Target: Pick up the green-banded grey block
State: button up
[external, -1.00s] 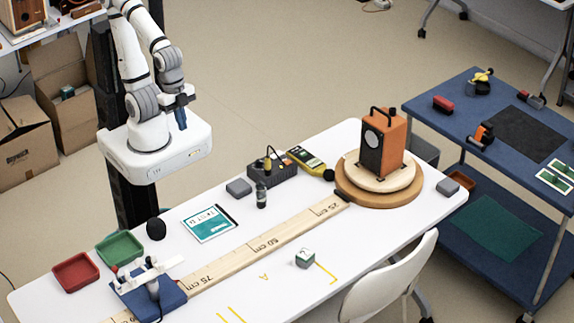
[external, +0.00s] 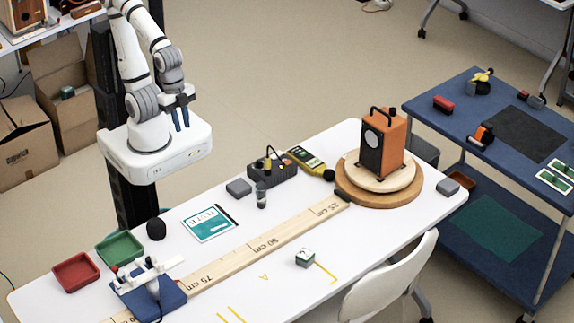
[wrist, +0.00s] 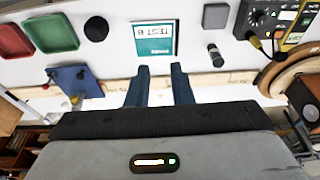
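A small pale grey block with green on it (external: 305,258) sits on the white table, beside yellow tape marks on the near side of the long wooden ruler (external: 265,243). I cannot make it out in the wrist view. My gripper (external: 181,128) hangs fingers down beside my arm's base, well away to the upper left of the block and above table height. In the wrist view my gripper (wrist: 160,67) shows two blue fingers with a clear gap and nothing between them.
Red (external: 76,272) and green (external: 120,247) trays, a blue stand (external: 150,297), a black ball (external: 156,229), a teal booklet (external: 209,223), a plain grey block (external: 238,187) and an orange speaker (external: 383,142) on a turntable occupy the table. A white chair (external: 392,282) stands close to the near edge.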

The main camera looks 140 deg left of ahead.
jog(key=o, duration=1)
jog(key=shift+c, duration=0.2)
jog(key=n+t+y+b, duration=0.1)
jog(key=n+b, duration=0.2)
jog(key=b, duration=0.3)
send_over(305, 254)
jog(key=s, duration=0.3)
notch_tip(305, 254, down, 21)
jog(key=shift+w+d+p+x, duration=0.15)
jog(key=shift+p+x, duration=0.15)
jog(key=shift+x, duration=1.6)
jog(key=shift+w+d+p+x, duration=0.1)
jog(key=shift+d+p+x, duration=0.15)
jog(key=shift+x, duration=1.7)
